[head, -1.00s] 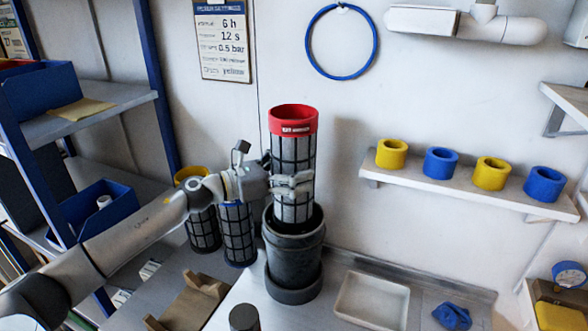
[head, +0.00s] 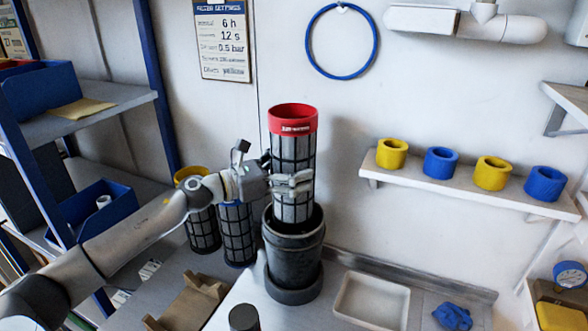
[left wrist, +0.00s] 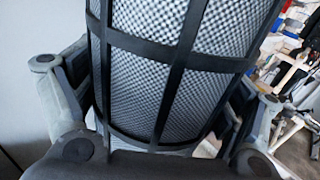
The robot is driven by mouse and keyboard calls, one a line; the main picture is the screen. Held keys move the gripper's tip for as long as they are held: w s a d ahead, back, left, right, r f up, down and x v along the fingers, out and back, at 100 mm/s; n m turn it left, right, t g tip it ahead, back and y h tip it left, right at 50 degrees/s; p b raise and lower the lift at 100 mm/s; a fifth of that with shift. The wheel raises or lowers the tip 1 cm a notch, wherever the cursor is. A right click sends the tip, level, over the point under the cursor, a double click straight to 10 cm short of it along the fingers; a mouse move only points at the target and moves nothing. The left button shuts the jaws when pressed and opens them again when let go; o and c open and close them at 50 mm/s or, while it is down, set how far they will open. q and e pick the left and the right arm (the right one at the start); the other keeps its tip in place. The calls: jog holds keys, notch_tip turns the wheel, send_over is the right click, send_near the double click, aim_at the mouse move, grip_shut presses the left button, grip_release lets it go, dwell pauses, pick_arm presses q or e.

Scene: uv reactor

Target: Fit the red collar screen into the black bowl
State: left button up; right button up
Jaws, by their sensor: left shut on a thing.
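The red collar screen (head: 293,150) is a tall mesh cylinder with a black grid and a red collar on top. It stands about upright at the mouth of the black bowl (head: 292,262), its lower end hidden behind the bowl's rim. How deep it sits inside cannot be told. My left gripper (head: 292,183) comes in from the left and is shut around the screen's lower-middle part, above the rim. In the left wrist view the mesh and black grid (left wrist: 165,75) fill the space between the two fingers. My right gripper is not in view.
A yellow-collared screen (head: 203,228) and a blue-collared screen (head: 237,235) stand just left of the bowl. A white tray (head: 372,302) and a blue object (head: 452,316) lie to the right. A wall shelf (head: 465,186) holds yellow and blue rings. A wooden cradle (head: 190,303) lies in front.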

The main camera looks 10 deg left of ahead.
aim_at(294, 208)
pick_arm(q)
jog(key=shift+f+b, duration=5.2)
jog(key=shift+f, duration=0.45)
jog(key=o, duration=1)
jog(key=shift+r, duration=0.1)
jog(key=shift+o, duration=0.3)
jog(key=shift+s+f, duration=0.1)
jog(key=shift+f, duration=0.1)
jog(key=shift+r, duration=0.1)
notch_tip(294, 208, up, 12)
jog(key=p, duration=1)
jog(key=shift+f+p, duration=0.2)
jog(key=shift+p, duration=0.2)
jog(key=shift+f, duration=0.1)
